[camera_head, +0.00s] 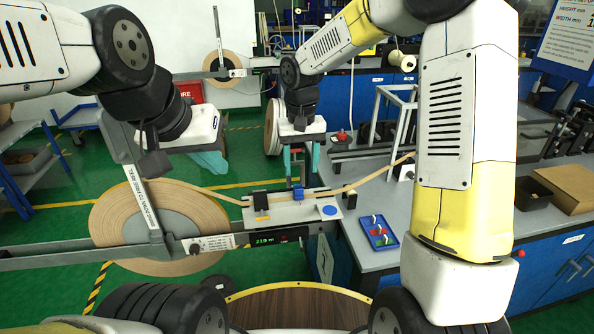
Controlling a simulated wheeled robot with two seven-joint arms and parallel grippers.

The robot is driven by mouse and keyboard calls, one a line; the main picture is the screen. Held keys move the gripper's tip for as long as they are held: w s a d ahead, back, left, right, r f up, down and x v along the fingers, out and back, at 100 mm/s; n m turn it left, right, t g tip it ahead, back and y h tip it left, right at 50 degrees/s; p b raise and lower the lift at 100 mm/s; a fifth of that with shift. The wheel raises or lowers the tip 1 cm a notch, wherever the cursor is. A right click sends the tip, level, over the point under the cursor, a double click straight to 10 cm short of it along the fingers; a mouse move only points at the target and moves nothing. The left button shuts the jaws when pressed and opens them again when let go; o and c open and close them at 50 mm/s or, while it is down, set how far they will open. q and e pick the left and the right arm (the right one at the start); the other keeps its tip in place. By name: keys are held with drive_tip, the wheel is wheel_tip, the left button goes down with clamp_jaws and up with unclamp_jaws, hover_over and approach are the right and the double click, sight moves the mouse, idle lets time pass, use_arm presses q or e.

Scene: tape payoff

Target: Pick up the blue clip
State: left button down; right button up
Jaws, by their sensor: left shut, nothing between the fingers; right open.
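A small blue clip (298,193) sits on the tan tape strip over a white plate (284,213), near the middle of the view. My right gripper (298,165) points down just above and behind the clip, with its teal fingers apart. I cannot tell whether the fingertips reach the clip's sides. My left gripper (210,162) is shut and empty, to the left of the plate and above the large tape reel.
The large tan tape reel (115,222) stands at left behind a grey rail (60,258). The tape runs across the plate and up to the right. A blue tray (377,233) with small coloured pieces lies on the grey bench at right.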

sight(298, 187)
drive_tip(key=shift+w+a+f, duration=0.5)
drive_tip(key=shift+w+f, duration=0.15)
drive_tip(key=shift+f, duration=0.2)
drive_tip(key=f, duration=0.7)
drive_tip(key=shift+w+d+f, duration=0.15)
drive_tip(key=shift+w+f, duration=0.05)
clamp_jaws()
